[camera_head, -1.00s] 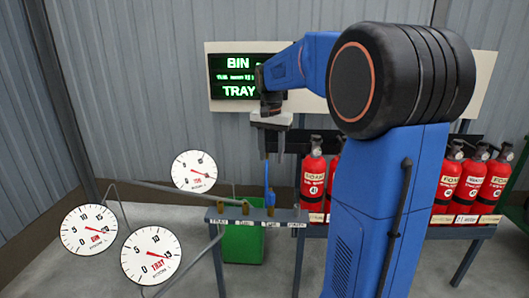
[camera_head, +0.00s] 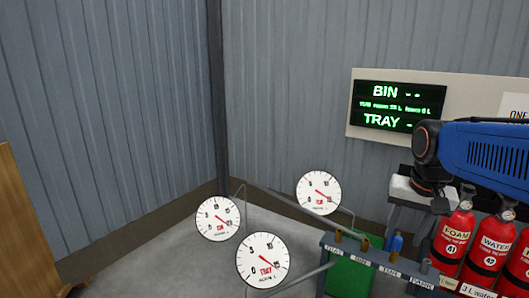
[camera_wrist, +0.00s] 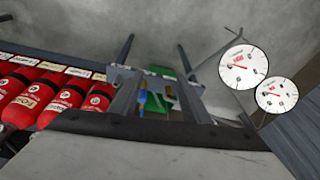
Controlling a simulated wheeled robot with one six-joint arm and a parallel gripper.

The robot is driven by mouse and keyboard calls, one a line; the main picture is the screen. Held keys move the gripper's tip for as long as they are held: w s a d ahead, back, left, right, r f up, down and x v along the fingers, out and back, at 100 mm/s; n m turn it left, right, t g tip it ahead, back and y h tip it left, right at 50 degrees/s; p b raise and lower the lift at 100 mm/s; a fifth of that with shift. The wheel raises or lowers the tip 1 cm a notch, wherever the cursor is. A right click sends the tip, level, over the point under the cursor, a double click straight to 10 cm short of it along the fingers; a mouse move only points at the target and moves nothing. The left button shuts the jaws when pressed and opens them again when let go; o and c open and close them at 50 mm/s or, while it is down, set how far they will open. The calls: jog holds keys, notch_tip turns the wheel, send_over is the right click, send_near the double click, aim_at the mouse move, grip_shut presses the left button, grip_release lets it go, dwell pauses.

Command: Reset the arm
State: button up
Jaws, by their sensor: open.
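My arm comes in from the right edge in the head view. My gripper (camera_head: 412,218) hangs at its end, left of the nearest fire extinguishers and above the labelled bench. In the wrist view my gripper (camera_wrist: 155,52) has its two fingers spread apart, with nothing held between them. A blue handle (camera_head: 396,243) stands on the bench (camera_head: 365,262), below and apart from the gripper. It also shows in the wrist view (camera_wrist: 143,98), beyond the fingers.
Red extinguishers (camera_head: 455,240) stand at the right. A green bin (camera_head: 350,275) is under the bench. Dial gauges stand to the left, including the BIN gauge (camera_head: 218,218) and TRAY gauge (camera_head: 263,260). A lit board (camera_head: 398,106) hangs behind. Floor at left is clear beside a wooden panel (camera_head: 25,220).

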jog(key=s+a+f+n+t, duration=0.1)
jog(key=s+a+f+n, duration=0.1)
jog(key=s+f, duration=0.2)
jog(key=s+a+f+n+t, duration=0.1)
jog(key=s+a+f+n, duration=0.2)
jog(key=s, duration=0.7)
jog(key=shift+f, duration=0.6)
